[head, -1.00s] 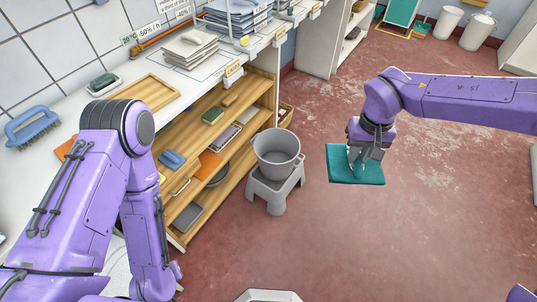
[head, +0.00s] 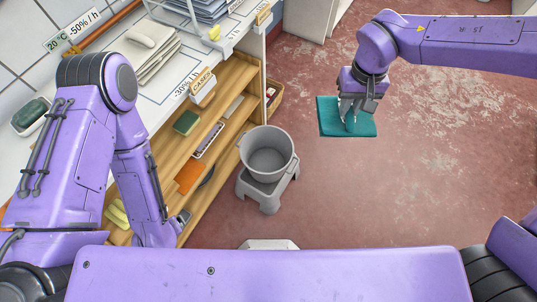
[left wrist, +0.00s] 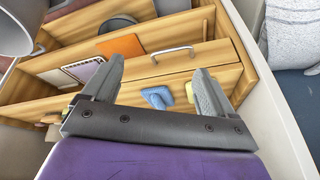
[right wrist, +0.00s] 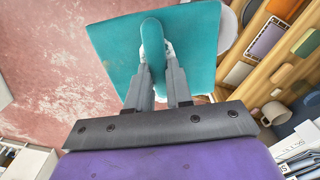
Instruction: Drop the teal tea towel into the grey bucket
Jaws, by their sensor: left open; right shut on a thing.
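The teal tea towel (head: 330,117) is a flat folded square in the head view. My right gripper (head: 349,120) is shut on it and holds it in the air, to the right of the bucket. In the right wrist view the towel (right wrist: 112,48) spreads beyond the fingers (right wrist: 157,85), with a fold pinched between them. The grey bucket (head: 266,152) stands upright on a grey stool (head: 265,192); the part of its inside that shows is empty. My left gripper (left wrist: 158,95) is open and empty in the left wrist view, over by the shelves.
A wooden shelf unit (head: 212,112) with brushes and trays stands left of the bucket, under a white counter (head: 165,85) holding folded cloths. Red floor (head: 430,180) is clear to the right of the bucket.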

